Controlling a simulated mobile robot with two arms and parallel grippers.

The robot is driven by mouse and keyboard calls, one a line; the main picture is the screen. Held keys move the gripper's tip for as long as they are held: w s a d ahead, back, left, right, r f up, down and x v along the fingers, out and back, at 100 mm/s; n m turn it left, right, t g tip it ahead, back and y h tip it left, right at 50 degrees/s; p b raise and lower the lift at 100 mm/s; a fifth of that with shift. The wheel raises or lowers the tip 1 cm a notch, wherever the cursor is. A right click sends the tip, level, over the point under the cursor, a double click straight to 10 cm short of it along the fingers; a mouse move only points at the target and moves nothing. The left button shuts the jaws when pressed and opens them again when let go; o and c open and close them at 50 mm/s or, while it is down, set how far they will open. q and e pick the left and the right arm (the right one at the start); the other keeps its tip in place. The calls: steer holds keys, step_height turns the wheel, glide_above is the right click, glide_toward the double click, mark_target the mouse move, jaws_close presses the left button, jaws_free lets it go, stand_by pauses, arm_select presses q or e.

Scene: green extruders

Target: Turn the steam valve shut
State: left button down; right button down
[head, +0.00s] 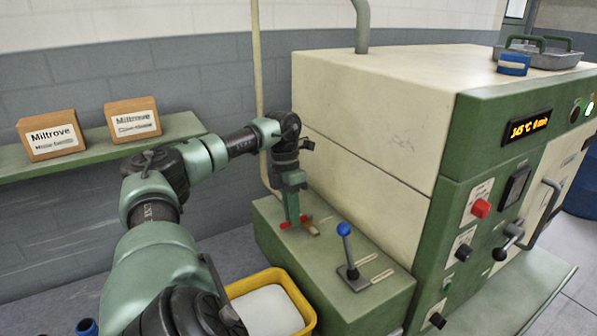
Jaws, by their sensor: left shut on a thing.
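My left gripper (293,212) reaches down from the left arm onto the top of the low green box beside the machine. It is shut on a small red handle (286,225), which looks like the steam valve. Red shows on both sides of the fingers, and a tan piece (312,231) sticks out to the right. The fingers hide the middle of the handle, so its exact turn is hard to tell. My right gripper is not in view.
A blue-knobbed lever (345,230) stands right of the gripper on the green box (340,285). The cream-and-green machine (390,110) rises behind. A yellow tub (300,300) sits in front. Two Miltrove boxes (52,135) stand on a wall shelf (85,155) at left.

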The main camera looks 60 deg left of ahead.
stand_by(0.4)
arm_select(q)
steer(key=c, duration=1.4)
jaws_free()
steer(key=r, duration=0.2)
steer(key=a+r, duration=0.1)
steer(key=r, duration=0.4)
steer(key=shift+a+r, duration=0.3)
steer(key=shift+p, duration=0.3)
